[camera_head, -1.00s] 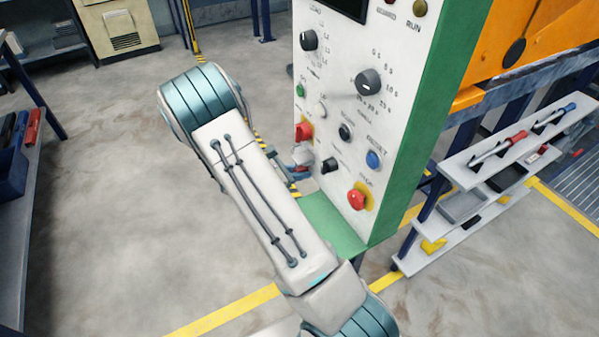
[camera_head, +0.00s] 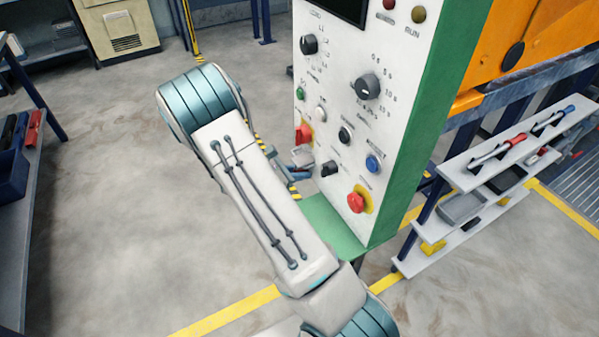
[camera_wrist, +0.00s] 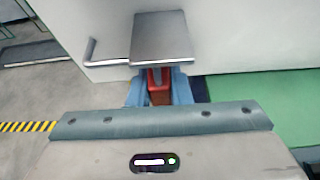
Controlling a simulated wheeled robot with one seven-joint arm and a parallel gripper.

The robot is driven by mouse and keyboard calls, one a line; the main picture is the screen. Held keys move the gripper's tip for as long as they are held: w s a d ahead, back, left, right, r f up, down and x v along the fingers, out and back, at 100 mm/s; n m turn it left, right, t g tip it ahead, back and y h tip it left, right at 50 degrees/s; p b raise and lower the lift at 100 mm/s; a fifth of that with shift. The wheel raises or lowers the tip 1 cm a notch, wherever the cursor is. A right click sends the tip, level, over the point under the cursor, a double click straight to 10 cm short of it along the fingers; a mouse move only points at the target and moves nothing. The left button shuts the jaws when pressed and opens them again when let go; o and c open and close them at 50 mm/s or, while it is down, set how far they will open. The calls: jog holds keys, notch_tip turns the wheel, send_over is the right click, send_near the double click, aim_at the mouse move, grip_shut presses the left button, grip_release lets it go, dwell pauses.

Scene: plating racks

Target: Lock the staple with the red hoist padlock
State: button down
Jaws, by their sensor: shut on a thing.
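The red padlock (camera_wrist: 158,84) sits between the blue fingers of my gripper (camera_wrist: 159,92) in the wrist view. The gripper is shut on it. Only the padlock's red body shows; its upper part is hidden under a grey metal plate (camera_wrist: 162,38) that juts from the white cabinet face. I cannot make out the staple or tell whether the shackle is in it. In the head view my gripper (camera_head: 298,174) is partly hidden behind my arm, low at the left edge of the white control panel (camera_head: 335,115).
A bent metal rod (camera_wrist: 92,50) stands out from the cabinet left of the plate. Red knobs, a blue button (camera_head: 373,162) and dark dials cover the panel. A green ledge (camera_head: 335,225) lies below it. Shelves with tools (camera_head: 500,150) stand at the right. The floor at left is open.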

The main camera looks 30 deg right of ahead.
jog(key=shift+f, duration=0.25)
jog(key=c, duration=1.3)
grip_release()
jog(key=shift+o, duration=0.2)
jog(key=b+v, duration=0.1)
jog(key=v, duration=1.3)
jog(key=s+a+r+m+t+y, duration=0.1)
jog(key=s+r+m+y, duration=0.5)
jog(key=s+m, duration=0.3)
jog(key=s+a+r+m+t+y, duration=0.1)
jog(key=s+r+m+y, duration=0.6)
jog(key=s, duration=0.5)
jog(key=m, duration=0.2)
jog(key=shift+r+m, duration=0.2)
jog(key=shift+m, duration=0.1)
